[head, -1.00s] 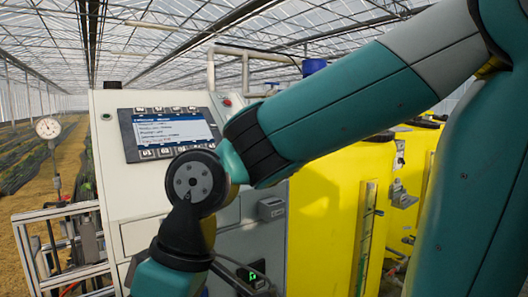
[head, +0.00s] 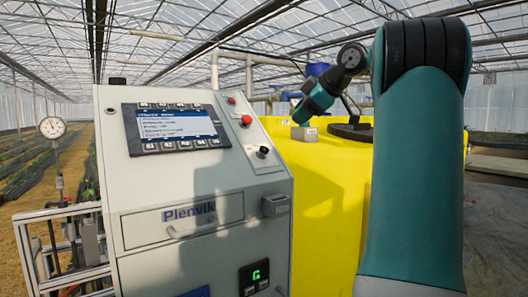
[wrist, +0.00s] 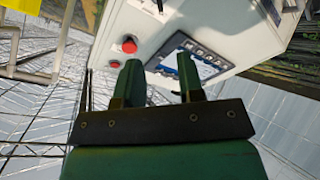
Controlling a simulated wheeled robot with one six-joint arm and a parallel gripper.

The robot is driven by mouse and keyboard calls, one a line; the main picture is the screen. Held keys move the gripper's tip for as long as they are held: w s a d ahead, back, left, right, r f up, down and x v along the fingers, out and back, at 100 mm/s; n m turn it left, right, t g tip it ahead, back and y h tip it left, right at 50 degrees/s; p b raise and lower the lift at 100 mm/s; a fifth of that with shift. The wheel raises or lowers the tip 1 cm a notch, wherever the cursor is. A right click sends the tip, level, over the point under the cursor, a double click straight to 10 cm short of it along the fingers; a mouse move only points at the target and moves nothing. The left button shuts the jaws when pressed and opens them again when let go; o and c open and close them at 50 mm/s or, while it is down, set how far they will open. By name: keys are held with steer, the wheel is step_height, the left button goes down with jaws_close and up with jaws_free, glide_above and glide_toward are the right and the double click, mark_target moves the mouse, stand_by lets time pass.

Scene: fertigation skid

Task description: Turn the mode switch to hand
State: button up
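The mode switch appears to be the small black knob (head: 263,152) on the sloped right part of the grey cabinet's front, below the red button (head: 246,120). Its pointer direction is too small to read. My gripper (wrist: 160,78) is open and empty in the wrist view, its two fingers apart. The red button also shows in the wrist view (wrist: 129,45), beyond the left finger. In the head view my arm's end is raised to the right of the cabinet, over the yellow tank, clear of the knob.
The grey cabinet (head: 140,225) carries a display (head: 172,127) with keys, a drawer-like handle and a green lit digit display (head: 254,276). A yellow tank (head: 330,190) stands to the right. A round gauge (head: 51,128) stands at left. The space before the panel is clear.

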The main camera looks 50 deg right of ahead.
mark_target(265, 147)
steer(key=b+x, duration=0.1)
steer(key=x, duration=1.6)
steer(key=shift+b, duration=0.4)
jaws_close()
